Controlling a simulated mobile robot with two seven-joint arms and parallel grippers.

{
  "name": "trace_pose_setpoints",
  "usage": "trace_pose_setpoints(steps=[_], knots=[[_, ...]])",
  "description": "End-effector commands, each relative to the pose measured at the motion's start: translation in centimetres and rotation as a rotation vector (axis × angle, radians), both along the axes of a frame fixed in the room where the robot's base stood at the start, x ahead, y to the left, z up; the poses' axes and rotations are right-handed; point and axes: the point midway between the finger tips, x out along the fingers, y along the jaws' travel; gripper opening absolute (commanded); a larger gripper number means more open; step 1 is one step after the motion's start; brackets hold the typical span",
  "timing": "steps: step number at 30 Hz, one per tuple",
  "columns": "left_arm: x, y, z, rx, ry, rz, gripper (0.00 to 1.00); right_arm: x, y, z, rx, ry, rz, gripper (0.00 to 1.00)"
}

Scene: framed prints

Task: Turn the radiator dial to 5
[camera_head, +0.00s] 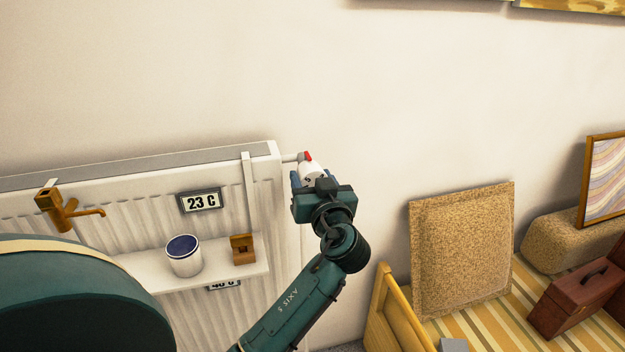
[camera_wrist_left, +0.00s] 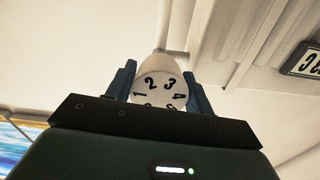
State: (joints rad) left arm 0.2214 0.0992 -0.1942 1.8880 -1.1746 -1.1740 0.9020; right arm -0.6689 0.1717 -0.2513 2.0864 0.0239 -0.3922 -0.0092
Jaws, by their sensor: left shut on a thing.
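The radiator dial (camera_head: 311,171) is a white knob at the upper right end of the white radiator (camera_head: 262,205), with a red mark on its top. My left gripper (camera_head: 311,180) is shut on the dial from the front. In the left wrist view, the dial (camera_wrist_left: 161,84) sits between the two blue fingers, and its face shows the digits 1, 2, 3 and 4. The lower part of the face is hidden behind the gripper body. My right gripper is not in view.
A sign (camera_head: 201,201) reading 23 C hangs on the radiator. A white shelf (camera_head: 215,279) below holds a white cup (camera_head: 184,257) and a small wooden piece (camera_head: 242,249). A brass tap (camera_head: 66,210) is at left. A cushion (camera_head: 462,248) and a brown case (camera_head: 572,299) are at right.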

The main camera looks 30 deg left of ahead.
Motion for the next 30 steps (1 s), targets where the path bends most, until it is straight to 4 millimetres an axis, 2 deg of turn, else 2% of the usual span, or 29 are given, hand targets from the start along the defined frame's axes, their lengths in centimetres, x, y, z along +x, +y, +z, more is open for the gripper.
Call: trace_pose_setpoints(steps=[18, 30], knots=[[-0.10, 0.10, 0.19, 0.274, 0.319, 0.002, 0.30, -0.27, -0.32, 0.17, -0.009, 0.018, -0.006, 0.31], [-0.10, 0.12, 0.13, 0.333, 0.389, 0.001, 0.30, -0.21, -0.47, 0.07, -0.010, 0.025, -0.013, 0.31]])
